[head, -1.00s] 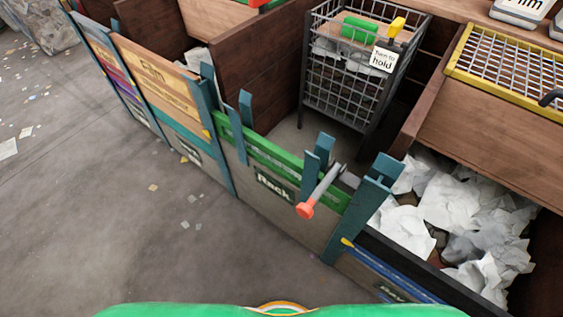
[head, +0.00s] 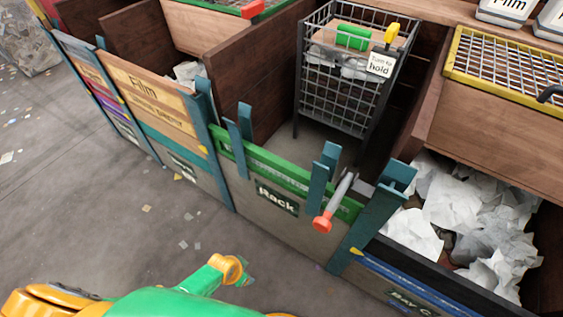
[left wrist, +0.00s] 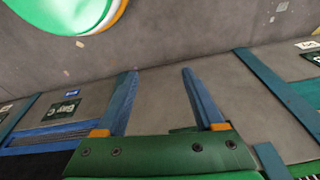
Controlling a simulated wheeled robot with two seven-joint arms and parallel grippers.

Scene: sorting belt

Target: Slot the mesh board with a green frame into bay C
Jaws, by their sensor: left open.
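A green-framed mesh board (head: 285,170) sits low in the rack, behind the panel labelled Rack (head: 278,197) and between teal uprights; little of its mesh shows. Bay C (head: 405,300) is just right of the rack, with a blue strip along its front and crumpled white sheets behind. My left gripper (left wrist: 158,72) is open and empty in the left wrist view, with bay fronts and floor beyond its fingers. My green and orange arm parts (head: 180,295) show at the bottom of the head view, where I cannot make out the fingers. My right gripper is not in view.
A grey bar with a red knob (head: 322,224) sticks out at the rack's right end. A wire cage (head: 345,85) with a hold sign stands behind the rack. A yellow-framed mesh (head: 500,75) lies right. The floor (head: 90,210) in front has only scraps.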

